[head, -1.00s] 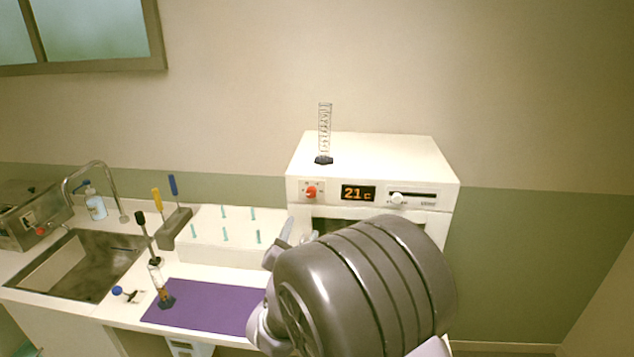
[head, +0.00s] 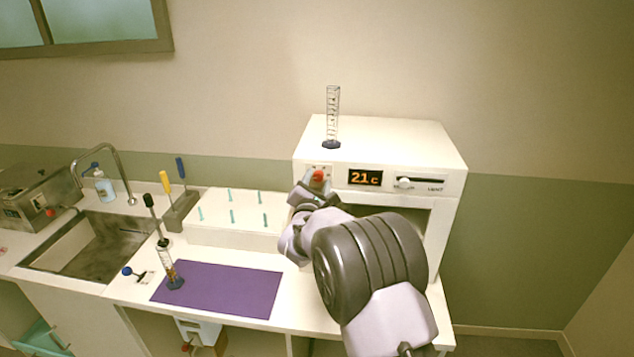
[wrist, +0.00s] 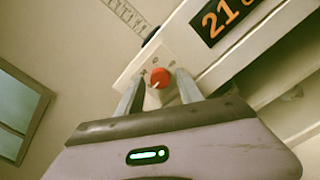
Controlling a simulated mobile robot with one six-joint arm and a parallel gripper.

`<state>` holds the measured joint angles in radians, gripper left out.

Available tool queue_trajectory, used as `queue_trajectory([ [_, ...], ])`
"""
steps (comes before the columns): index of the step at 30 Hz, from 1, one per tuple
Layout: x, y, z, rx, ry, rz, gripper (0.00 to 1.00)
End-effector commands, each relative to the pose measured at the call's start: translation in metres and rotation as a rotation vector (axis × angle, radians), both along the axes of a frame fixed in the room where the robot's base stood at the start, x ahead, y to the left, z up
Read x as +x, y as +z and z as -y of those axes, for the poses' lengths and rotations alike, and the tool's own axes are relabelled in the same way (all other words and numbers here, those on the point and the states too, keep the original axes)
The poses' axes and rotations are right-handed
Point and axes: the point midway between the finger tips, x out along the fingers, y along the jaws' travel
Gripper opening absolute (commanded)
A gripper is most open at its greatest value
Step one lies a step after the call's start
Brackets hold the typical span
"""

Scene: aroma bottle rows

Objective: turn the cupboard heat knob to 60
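The white cupboard (head: 450,200) stands at the right end of the bench. Its red heat knob (head: 318,175) is at the left of its front panel, and the display (head: 365,178) beside it reads 21 c. In the wrist view the red knob (wrist: 160,78) has a pale pointer mark and sits between and beyond the fingertips. My gripper (wrist: 155,85) is open, its two fingers apart on either side of the knob. I cannot tell whether the fingers touch it. In the head view my gripper (head: 310,187) is just in front of the knob, partly hidden by my wrist.
A slider (head: 404,183) is on the panel's right. A glass cylinder (head: 332,120) stands on top of the cupboard. A white peg rack (head: 235,220), a purple mat (head: 220,290) with a small cylinder (head: 168,265), and a sink (head: 90,245) lie to the left.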

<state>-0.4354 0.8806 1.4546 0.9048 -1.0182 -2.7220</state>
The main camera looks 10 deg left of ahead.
Motion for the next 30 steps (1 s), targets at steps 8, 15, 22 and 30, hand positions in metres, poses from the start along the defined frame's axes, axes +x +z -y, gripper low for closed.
queue_trajectory([
  [8, -0.0003, 0.0001, -0.0001, 0.000, 0.000, 0.000, 0.00],
  [15, -0.0004, -0.0004, -0.0001, 0.026, 0.000, 0.001, 0.00],
  [22, -0.0004, -0.0011, 0.0000, 0.147, 0.000, 0.006, 0.00],
  [30, -0.0004, -0.0024, 0.0000, 0.391, 0.000, 0.013, 0.00],
])
